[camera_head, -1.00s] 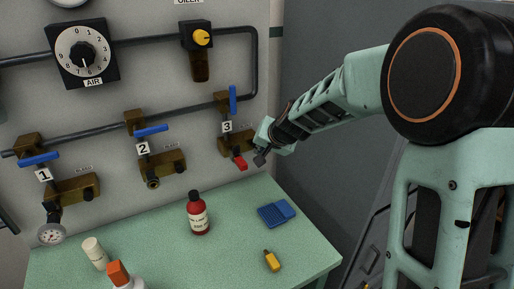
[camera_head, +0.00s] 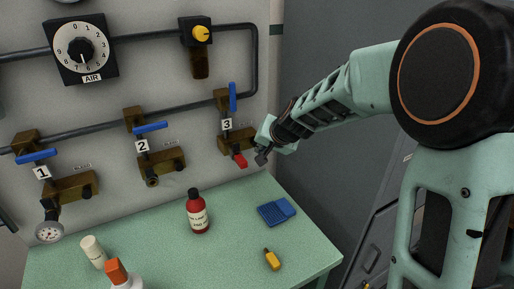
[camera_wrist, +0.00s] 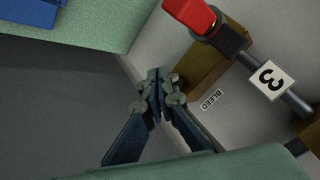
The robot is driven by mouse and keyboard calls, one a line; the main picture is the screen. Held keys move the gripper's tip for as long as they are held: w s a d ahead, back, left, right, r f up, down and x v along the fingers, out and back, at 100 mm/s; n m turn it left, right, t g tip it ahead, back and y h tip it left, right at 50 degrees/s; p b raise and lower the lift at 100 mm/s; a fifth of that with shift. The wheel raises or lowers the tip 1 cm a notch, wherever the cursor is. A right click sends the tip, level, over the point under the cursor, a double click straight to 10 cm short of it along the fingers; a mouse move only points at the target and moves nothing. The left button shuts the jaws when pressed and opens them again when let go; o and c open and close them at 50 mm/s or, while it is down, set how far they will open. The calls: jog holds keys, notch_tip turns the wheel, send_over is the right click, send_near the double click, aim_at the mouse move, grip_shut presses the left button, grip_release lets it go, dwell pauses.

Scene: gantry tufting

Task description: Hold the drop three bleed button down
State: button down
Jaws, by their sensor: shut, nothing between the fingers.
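The drop three valve (camera_head: 222,98) is on the panel, with its blue handle (camera_head: 232,96) upright and a "3" tag (camera_head: 227,124) below. Its brass block (camera_head: 232,142) has a red fitting (camera_head: 240,160) pointing down; the block (camera_wrist: 222,62) and red fitting (camera_wrist: 190,14) also show in the wrist view. The "BLEED" label (camera_wrist: 212,99) is beside the block. My gripper (camera_head: 262,157) is shut and empty at the block's right end; its fingertips (camera_wrist: 158,82) cover that end. The drop three bleed button is hidden behind them, so I cannot tell whether it is pressed.
Drop two (camera_head: 162,162) and drop one (camera_head: 72,188) blocks are to the left, with black buttons at their right ends. The green bench (camera_head: 155,235) below holds a red bottle (camera_head: 197,212), a blue box (camera_head: 276,212) and a yellow item (camera_head: 272,260).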

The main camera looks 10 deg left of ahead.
jog(key=shift+s+d+b, duration=0.3)
jog(key=shift+s, duration=0.15)
jog(key=s+d+b, duration=0.2)
jog(key=b, duration=0.1)
jog(key=s+b, duration=0.2)
jog(key=shift+s+d, duration=0.1)
jog(key=shift+d, duration=0.3)
